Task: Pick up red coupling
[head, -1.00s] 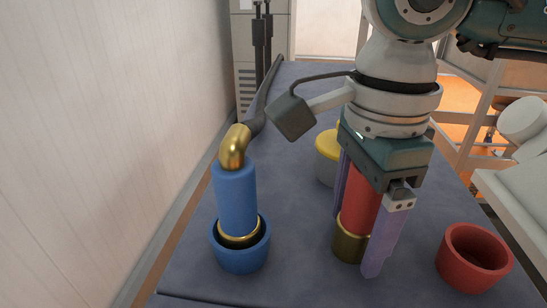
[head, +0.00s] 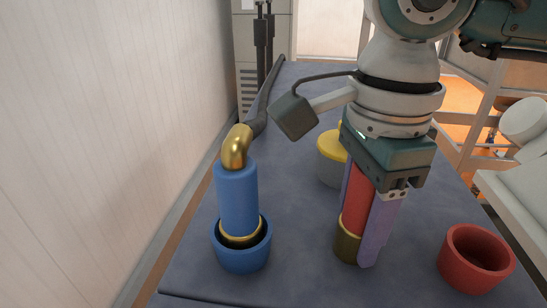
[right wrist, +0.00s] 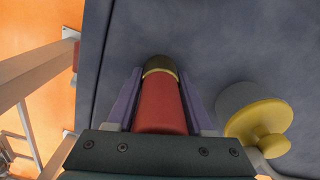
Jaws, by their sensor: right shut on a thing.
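The red coupling (head: 358,213) is a red cylinder with a dull gold ring at its lower end. It stands upright or nearly so on the grey-blue table. My right gripper (head: 365,238) points down over it with its purple fingers closed on its sides. In the right wrist view the red coupling (right wrist: 160,106) lies between the two fingers of my right gripper (right wrist: 160,98). Its top is hidden by the gripper body. I cannot tell whether its base touches the table. My left gripper is not in view.
A blue coupling (head: 237,198) with a gold elbow stands in a blue cup (head: 242,255) at left. An empty red cup (head: 474,258) is at right. A grey pot with a yellow lid (head: 331,146) stands behind the gripper. A wall runs along the left.

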